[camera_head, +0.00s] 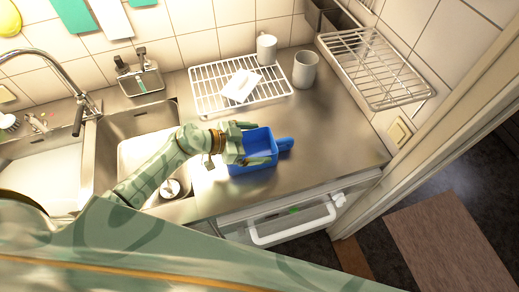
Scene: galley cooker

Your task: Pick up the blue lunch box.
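The blue lunch box (252,170) is an open-topped blue box on the steel counter, near its front edge. A blue piece (286,144) sticks out at its right side; I cannot tell if it is a handle. My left gripper (262,143) reaches in from the left, over the box. Its two fingers are spread apart, one towards the back of the box and one over its front part. I see nothing clasped between them, and contact with the box is unclear. The gripper hides the box's left part. My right gripper is out of view.
A white wire rack (210,92) with a white item (240,86) and a mug (266,48) stands behind. A grey cup (305,70) is at the back right. The sink (110,130) lies left. The counter to the right is clear.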

